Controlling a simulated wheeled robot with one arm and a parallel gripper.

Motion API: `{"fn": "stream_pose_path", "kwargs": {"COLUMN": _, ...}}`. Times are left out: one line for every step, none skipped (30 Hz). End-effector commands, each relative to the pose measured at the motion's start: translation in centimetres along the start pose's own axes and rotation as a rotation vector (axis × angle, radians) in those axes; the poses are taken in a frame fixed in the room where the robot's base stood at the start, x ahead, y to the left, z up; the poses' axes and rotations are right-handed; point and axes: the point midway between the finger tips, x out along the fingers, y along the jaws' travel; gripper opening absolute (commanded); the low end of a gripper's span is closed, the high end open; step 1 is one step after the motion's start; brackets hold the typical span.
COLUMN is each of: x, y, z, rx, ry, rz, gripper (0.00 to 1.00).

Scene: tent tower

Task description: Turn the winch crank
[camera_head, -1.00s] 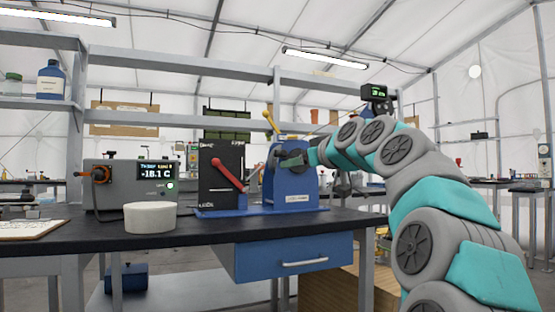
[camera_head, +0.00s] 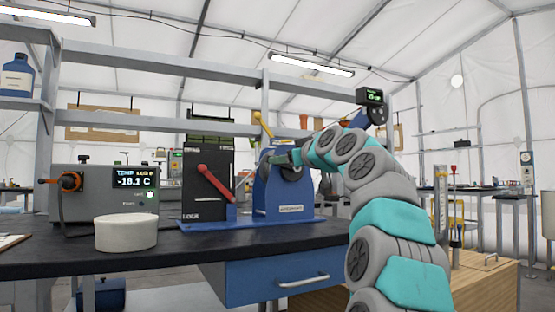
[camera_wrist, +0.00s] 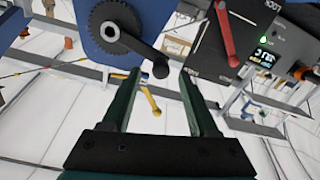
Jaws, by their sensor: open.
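The blue winch (camera_head: 283,192) stands on a blue base plate on the bench. In the wrist view its dark toothed wheel (camera_wrist: 105,22) is at upper left, with a black crank arm (camera_wrist: 133,44) running down to a knob-like end (camera_wrist: 159,69). My gripper (camera_wrist: 155,76) is open, with its two dark green fingers on either side of that end. I cannot tell whether a finger touches it. In the head view my gripper (camera_head: 280,158) is at the winch's upper face and hides part of the crank.
Left of the winch is a black panel (camera_head: 198,160) marked LOCK with a red lever (camera_head: 214,182). A yellow lever (camera_head: 263,124) rises behind the winch. A temperature box (camera_head: 95,191) and white round tub (camera_head: 126,233) stand farther left. A drawer (camera_head: 290,280) is below.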

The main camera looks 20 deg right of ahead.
Motion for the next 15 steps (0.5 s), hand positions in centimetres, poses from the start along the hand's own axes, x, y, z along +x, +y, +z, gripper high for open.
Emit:
{"fn": "stream_pose_path", "kwargs": {"x": 0.6, "y": 0.1, "z": -0.1, "rx": -0.002, "ry": 0.001, "rz": 0.002, "gripper": 0.60}}
{"fn": "stream_pose_path", "kwargs": {"x": 1.0, "y": 0.1, "z": -0.1, "rx": -0.002, "ry": 0.000, "rz": 0.001, "gripper": 0.60}}
{"fn": "stream_pose_path", "kwargs": {"x": 1.5, "y": 0.0, "z": 0.1, "rx": -0.002, "ry": -0.002, "rz": 0.000, "gripper": 0.60}}
{"fn": "stream_pose_path", "kwargs": {"x": 1.9, "y": 0.0, "z": 0.1, "rx": -0.001, "ry": -0.003, "rz": -0.001, "gripper": 0.60}}
{"fn": "stream_pose_path", "kwargs": {"x": 2.2, "y": 0.0, "z": 0.1, "rx": 0.000, "ry": -0.003, "rz": -0.001, "gripper": 0.60}}
{"fn": "stream_pose_path", "kwargs": {"x": 2.5, "y": 0.0, "z": 0.0, "rx": -0.001, "ry": -0.002, "rz": 0.000, "gripper": 0.60}}
{"fn": "stream_pose_path", "kwargs": {"x": 2.7, "y": 0.0, "z": -0.1, "rx": -0.001, "ry": 0.000, "rz": 0.000, "gripper": 0.60}}
{"fn": "stream_pose_path", "kwargs": {"x": 2.9, "y": 0.0, "z": -0.2, "rx": -0.002, "ry": 0.000, "rz": 0.000, "gripper": 0.60}}
{"fn": "stream_pose_path", "kwargs": {"x": 3.2, "y": 0.0, "z": -0.1, "rx": -0.002, "ry": 0.000, "rz": 0.000, "gripper": 0.60}}
{"fn": "stream_pose_path", "kwargs": {"x": 3.4, "y": -0.1, "z": -0.1, "rx": -0.002, "ry": -0.001, "rz": -0.001, "gripper": 0.60}}
{"fn": "stream_pose_path", "kwargs": {"x": 3.6, "y": -0.1, "z": 0.0, "rx": -0.002, "ry": -0.002, "rz": -0.002, "gripper": 0.60}}
{"fn": "stream_pose_path", "kwargs": {"x": 3.8, "y": -0.1, "z": 0.1, "rx": -0.002, "ry": -0.003, "rz": -0.003, "gripper": 0.60}}
{"fn": "stream_pose_path", "kwargs": {"x": 3.9, "y": -0.1, "z": 0.1, "rx": -0.002, "ry": -0.003, "rz": -0.003, "gripper": 0.60}}
{"fn": "stream_pose_path", "kwargs": {"x": 4.0, "y": -0.1, "z": 0.1, "rx": -0.001, "ry": -0.003, "rz": -0.003, "gripper": 0.60}}
{"fn": "stream_pose_path", "kwargs": {"x": 4.1, "y": -0.2, "z": 0.1, "rx": -0.001, "ry": -0.003, "rz": -0.003, "gripper": 0.60}}
